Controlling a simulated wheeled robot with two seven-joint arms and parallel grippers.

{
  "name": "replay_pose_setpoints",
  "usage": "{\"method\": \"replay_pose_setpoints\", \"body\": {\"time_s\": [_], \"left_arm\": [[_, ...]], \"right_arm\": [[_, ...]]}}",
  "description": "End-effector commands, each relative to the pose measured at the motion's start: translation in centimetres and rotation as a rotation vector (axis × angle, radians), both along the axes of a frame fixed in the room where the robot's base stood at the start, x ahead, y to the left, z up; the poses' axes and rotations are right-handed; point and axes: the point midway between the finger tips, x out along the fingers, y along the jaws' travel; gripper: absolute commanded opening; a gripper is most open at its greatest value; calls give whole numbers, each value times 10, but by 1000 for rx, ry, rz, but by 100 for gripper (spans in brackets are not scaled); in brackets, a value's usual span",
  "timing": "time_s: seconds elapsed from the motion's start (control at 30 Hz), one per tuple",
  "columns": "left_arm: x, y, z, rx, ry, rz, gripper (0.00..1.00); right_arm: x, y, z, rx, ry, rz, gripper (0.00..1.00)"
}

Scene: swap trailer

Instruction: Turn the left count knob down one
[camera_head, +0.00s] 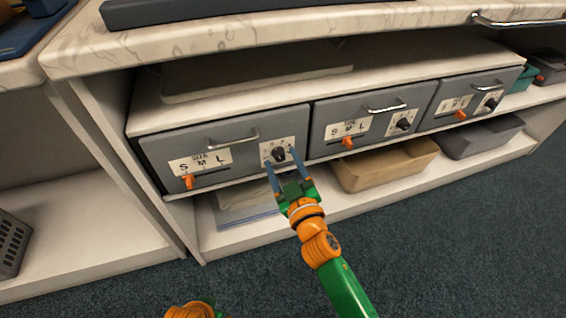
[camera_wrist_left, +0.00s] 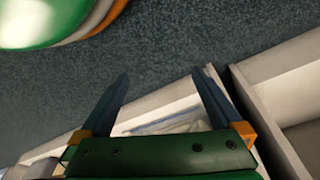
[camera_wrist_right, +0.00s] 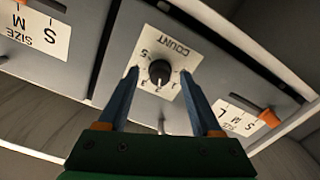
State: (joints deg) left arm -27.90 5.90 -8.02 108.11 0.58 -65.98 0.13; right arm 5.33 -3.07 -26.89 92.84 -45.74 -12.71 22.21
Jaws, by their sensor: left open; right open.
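The left count knob (camera_head: 279,154) is a dark round knob on a white label at the right end of the left grey drawer. In the right wrist view the knob (camera_wrist_right: 159,72) sits under the word COUNT with digits around it; its exact setting is hard to read. My right gripper (camera_head: 281,159) is open, with one blue finger on each side of the knob. In the right wrist view its fingertips (camera_wrist_right: 159,74) flank the label; contact with the knob cannot be made out. My left gripper (camera_wrist_left: 160,74) is open and empty, low before the shelf unit.
The left drawer has a size slider (camera_head: 189,181) with an orange tab and a metal handle (camera_head: 234,141). Two similar drawers (camera_head: 335,117) stand to the right. A tan bin (camera_head: 385,170) is on the lower shelf. The carpet (camera_head: 450,230) in front is clear.

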Motion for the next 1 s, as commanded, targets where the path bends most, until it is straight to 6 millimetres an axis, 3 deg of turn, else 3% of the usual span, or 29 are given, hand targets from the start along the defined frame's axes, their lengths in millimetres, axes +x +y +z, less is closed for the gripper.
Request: {"method": "replay_pose_setpoints", "body": {"time_s": [0.13, 0.43, 0.9, 0.97, 1.0], "left_arm": [[-2, 1, -4, 2, 7, 2, 100], [-11, 3, -25, 6, 20, -1, 100], [-12, 3, -27, 6, 19, -2, 100], [-11, 3, -27, 6, 19, -2, 100], [-11, 3, -27, 6, 19, -2, 100]], "right_arm": [[-12, -4, 1, 1, 3, 0, 66], [-63, -20, 0, 0, 2, 0, 66], [-67, -22, -1, -1, 3, -1, 66], [-67, -28, -10, -1, 35, -18, 66], [-68, -36, -25, -2, 89, -45, 66]]}}
